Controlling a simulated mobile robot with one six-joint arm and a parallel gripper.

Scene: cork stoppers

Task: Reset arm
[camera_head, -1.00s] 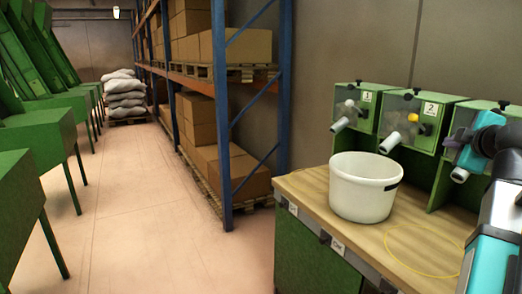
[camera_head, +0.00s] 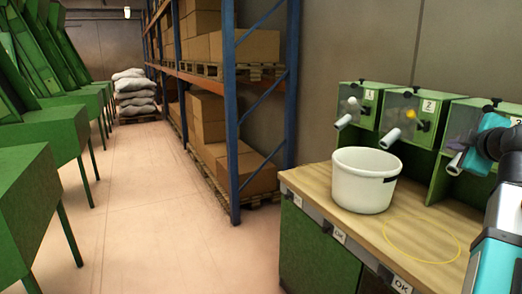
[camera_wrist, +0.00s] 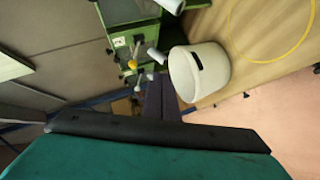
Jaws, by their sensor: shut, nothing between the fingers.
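My gripper (camera_head: 458,146) is at the right of the head view, in front of the third green dispenser. Its purple fingers are shut and empty. The bucket (camera_head: 362,182) stands upright on the wooden bench top (camera_head: 322,186). My teal and grey arm covers the right edge of the head view and hides part of the third dispenser.
Green dispensers numbered 1 (camera_head: 366,112) and 2 (camera_head: 425,122) stand behind the bucket with pale spouts. A yellow ring (camera_head: 400,252) marks bare bench top. A blue-posted shelf (camera_head: 232,120) holds boxes. Green machines (camera_head: 40,133) line the left, sacks (camera_head: 133,95) stand far back, and the aisle floor is clear.

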